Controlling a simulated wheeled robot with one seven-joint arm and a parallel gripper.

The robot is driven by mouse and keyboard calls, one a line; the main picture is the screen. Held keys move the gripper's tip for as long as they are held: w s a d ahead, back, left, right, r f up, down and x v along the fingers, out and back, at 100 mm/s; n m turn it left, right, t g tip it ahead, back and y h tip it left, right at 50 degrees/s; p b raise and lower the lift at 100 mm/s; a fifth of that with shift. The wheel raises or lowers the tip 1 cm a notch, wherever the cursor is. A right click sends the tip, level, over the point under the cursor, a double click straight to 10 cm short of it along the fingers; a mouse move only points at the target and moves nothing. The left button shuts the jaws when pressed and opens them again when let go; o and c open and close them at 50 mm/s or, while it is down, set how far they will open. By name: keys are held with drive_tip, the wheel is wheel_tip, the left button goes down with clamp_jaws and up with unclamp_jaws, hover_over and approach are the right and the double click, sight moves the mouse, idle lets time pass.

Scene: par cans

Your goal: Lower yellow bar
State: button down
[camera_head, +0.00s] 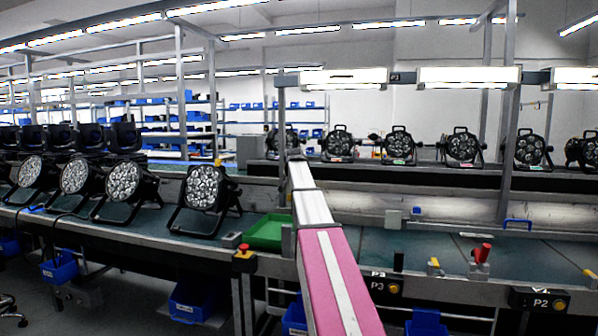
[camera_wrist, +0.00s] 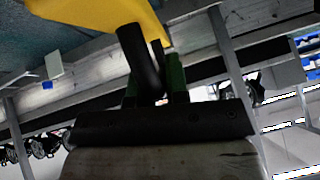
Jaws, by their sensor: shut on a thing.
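In the wrist view a broad yellow piece (camera_wrist: 100,14), which I take to be part of the yellow bar, crosses the top left. A dark rounded handle (camera_wrist: 140,58) comes down from it. My gripper (camera_wrist: 154,82) has its green fingers shut around this handle, close below the yellow piece. The rest of the yellow piece runs out of the picture. I cannot make out the bar or my gripper in the head view, so the bar's full angle is hidden.
A conveyor line with P3 (camera_head: 378,286) and P2 (camera_head: 541,299) control boxes runs across the front. A green tray (camera_head: 268,233) lies on it. Par cans stand at left (camera_head: 207,188) and on the rear line (camera_head: 399,146). A red-topped post (camera_head: 481,254) stands at right.

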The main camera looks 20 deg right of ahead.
drive_tip(key=shift+t+h, duration=0.5)
drive_tip(key=shift+t, duration=0.3)
drive_tip(key=shift+s+a+f, duration=0.2)
drive_tip(key=shift+s+f, duration=0.1)
drive_tip(key=shift+f, duration=0.7)
drive_tip(key=shift+s+a+f, duration=0.25)
drive_tip(key=shift+s+f, duration=0.05)
drive_tip(key=shift+f, duration=0.7)
drive_tip(key=shift+s+a+f, duration=0.2)
drive_tip(key=shift+s+f, duration=0.1)
drive_tip(key=shift+f, duration=0.7)
drive_tip(key=c, duration=1.1)
unclamp_jaws()
drive_tip(key=v, duration=1)
drive_tip(key=shift+s+a+r, duration=0.1)
drive_tip(key=shift+s+r, duration=0.15)
drive_tip(key=shift+r, duration=0.05)
